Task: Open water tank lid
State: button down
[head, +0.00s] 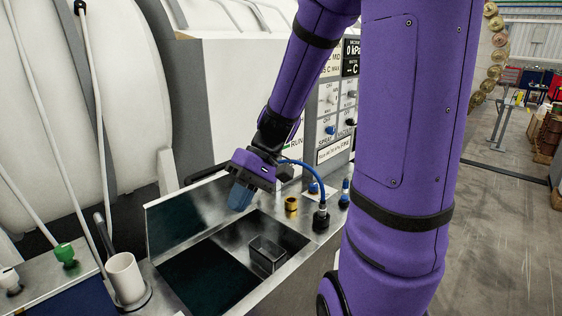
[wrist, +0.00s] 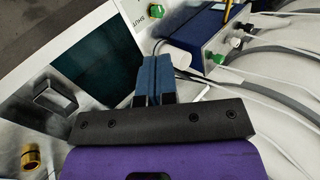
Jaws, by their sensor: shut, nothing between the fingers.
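The water tank (head: 285,232) is a metal-rimmed opening with dark contents in the head view; its dark interior also shows in the wrist view (wrist: 105,58). The lid (head: 180,218) appears as a dark panel with a bright metal edge, standing raised and tilted along the tank's back left side. My gripper (head: 238,203) hangs over the tank, by the right end of the lid. Its blue fingers are together and empty; they also show in the wrist view (wrist: 152,80). I cannot tell whether they touch the lid.
A small open metal box (head: 268,252) sits at the tank's right side. A brass fitting (head: 291,204) and a blue hose (head: 321,186) stand on the right rim.

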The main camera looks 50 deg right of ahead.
jog(key=w+d+f+m+t+y, duration=0.3)
jog(key=w+d+t, duration=0.1)
jog(key=d+t, duration=0.25)
jog(key=w+d+f+m+t+y, duration=0.3)
jog(key=w+d+f+t, duration=0.15)
jog(key=d, duration=0.35)
jog(key=s+d+f+m+t+h, duration=0.2)
jog(key=d+f+m+t+h, duration=0.1)
jog(key=d+m+t+h, duration=0.35)
jog(key=s+d+f+m+t+h, duration=0.1)
jog(key=d+f+m+t+h, duration=0.25)
jog(key=d+t+h, duration=0.5)
jog(key=w+r+g, duration=0.1)
jog(key=w+r, duration=0.2)
jog(key=w, duration=0.3)
jog(key=w+d+r+g+y, duration=0.1)
jog(key=w+r, duration=0.3)
jog(key=w, duration=0.2)
jog(key=shift+g, duration=0.3)
jog(key=shift+r, duration=0.1)
